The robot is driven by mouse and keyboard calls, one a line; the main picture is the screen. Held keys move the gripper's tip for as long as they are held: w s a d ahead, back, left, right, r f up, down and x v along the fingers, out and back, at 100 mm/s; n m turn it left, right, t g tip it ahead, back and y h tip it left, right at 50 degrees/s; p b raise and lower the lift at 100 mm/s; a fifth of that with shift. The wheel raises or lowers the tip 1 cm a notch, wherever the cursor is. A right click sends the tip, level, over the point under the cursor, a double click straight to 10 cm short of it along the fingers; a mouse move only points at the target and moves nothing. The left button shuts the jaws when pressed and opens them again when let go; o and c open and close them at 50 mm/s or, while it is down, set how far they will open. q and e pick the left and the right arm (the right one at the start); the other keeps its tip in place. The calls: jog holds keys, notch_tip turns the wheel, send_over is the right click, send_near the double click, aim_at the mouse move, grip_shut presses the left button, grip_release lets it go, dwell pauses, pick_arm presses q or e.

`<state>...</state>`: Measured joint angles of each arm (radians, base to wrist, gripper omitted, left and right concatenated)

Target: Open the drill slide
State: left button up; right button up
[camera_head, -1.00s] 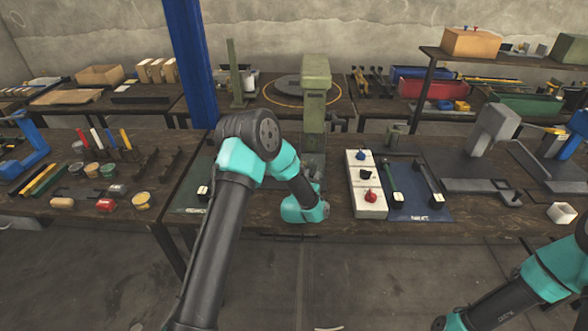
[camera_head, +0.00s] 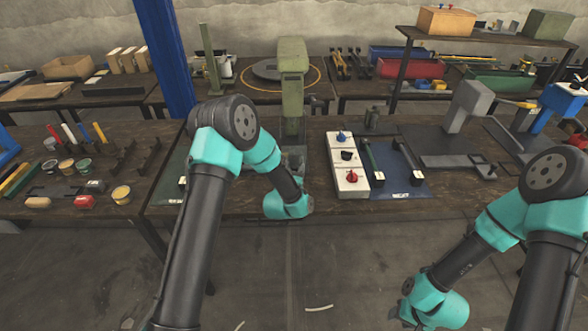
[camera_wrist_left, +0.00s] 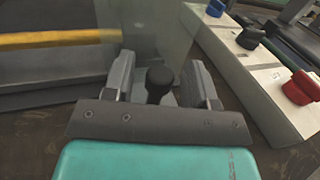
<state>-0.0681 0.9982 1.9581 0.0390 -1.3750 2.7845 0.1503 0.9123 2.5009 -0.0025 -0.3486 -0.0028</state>
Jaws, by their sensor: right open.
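The green press (camera_head: 292,62) stands upright behind my left arm in the head view. The wrist of my left arm hides its lower part, so I cannot tell which part is the drill slide or how far open it is. In the left wrist view, my left gripper (camera_wrist_left: 161,64) has its fingers apart. A black knob (camera_wrist_left: 158,84) sits between them, with narrow gaps on either side. A pale green surface (camera_wrist_left: 150,28) lies just beyond the fingertips.
A white control box (camera_head: 346,178) with blue, black and red knobs stands right of the press; it also shows in the left wrist view (camera_wrist_left: 238,62). A blue mat (camera_head: 405,186) with two handled tools lies beside it. A grey press (camera_head: 465,112) stands further right.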

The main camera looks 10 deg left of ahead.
pick_arm(q)
jog(key=shift+s, duration=0.15)
jog(key=s, duration=1.7)
jog(key=shift+a, duration=0.25)
jog(key=shift+a, duration=0.1)
